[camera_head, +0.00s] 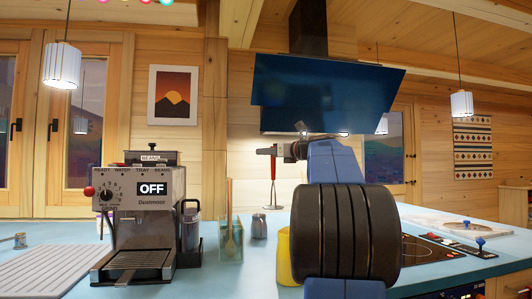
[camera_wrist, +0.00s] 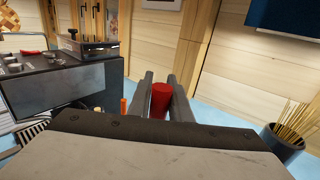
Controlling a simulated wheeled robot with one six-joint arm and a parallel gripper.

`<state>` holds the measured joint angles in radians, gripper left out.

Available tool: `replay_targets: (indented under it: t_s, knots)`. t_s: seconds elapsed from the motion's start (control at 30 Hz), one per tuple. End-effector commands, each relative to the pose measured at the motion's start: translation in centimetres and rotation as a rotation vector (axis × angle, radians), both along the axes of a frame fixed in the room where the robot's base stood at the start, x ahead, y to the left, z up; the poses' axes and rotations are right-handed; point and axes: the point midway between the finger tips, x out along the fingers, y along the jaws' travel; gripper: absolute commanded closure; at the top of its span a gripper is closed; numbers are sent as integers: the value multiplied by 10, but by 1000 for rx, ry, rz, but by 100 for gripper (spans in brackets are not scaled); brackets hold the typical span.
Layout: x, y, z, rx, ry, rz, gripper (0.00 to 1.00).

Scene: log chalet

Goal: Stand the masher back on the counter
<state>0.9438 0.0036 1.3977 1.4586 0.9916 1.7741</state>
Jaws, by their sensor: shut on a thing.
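The masher (camera_head: 273,187) has a red handle and a metal shaft with a flat foot. It hangs upright below my gripper (camera_head: 268,151), over the far part of the blue counter (camera_head: 215,274). Its foot is close to the counter's back edge in the head view; I cannot tell whether it touches the surface. In the wrist view the masher's red handle (camera_wrist: 160,100) sits between the two fingers of my gripper (camera_wrist: 161,82), which are shut on it. The lower masher is hidden in the wrist view.
A coffee machine (camera_head: 146,210) stands at left. A glass holder (camera_head: 230,243), a metal cup (camera_head: 259,228) and a yellow container (camera_head: 287,262) stand nearer than the masher. A cooktop (camera_head: 418,249) is at right, under a dark hood (camera_head: 325,82). A dark pot of thin sticks (camera_wrist: 285,141) stands at right.

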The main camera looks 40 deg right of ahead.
Motion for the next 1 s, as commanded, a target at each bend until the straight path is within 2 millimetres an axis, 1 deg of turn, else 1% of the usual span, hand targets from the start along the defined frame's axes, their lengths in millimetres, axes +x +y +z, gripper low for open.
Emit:
replay_targets:
  t_s: [0.27, 1.0]
  knots:
    - [0, 0, -25, 1, 0, 0, 100]
    - [0, 0, -102, 1, 1, 0, 100]
